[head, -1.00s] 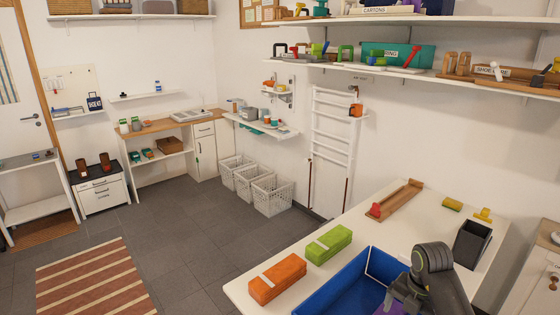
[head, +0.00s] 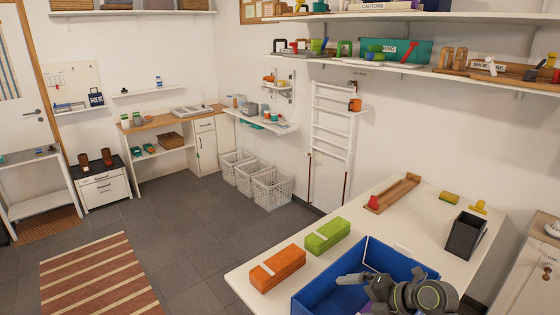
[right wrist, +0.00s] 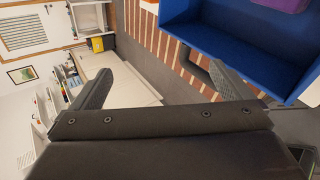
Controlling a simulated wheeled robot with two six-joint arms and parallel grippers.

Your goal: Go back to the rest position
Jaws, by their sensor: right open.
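My right gripper (right wrist: 160,85) is open and empty in the right wrist view, its two dark fingers wide apart. In the head view my right arm reaches in at the bottom right, over the right part of the blue bin (head: 310,300). The bin also shows at the upper right of the right wrist view (right wrist: 245,62), beyond one finger and apart from it. A purple thing (right wrist: 285,4) lies in the bin, partly cut off. My left gripper is not in view.
An orange box (head: 277,267) and a green box (head: 327,236) lie on the white table (head: 400,220) left of the bin. A wooden tray (head: 397,192), a yellow block (head: 449,198) and a black container (head: 466,236) stand farther back. The floor to the left is open.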

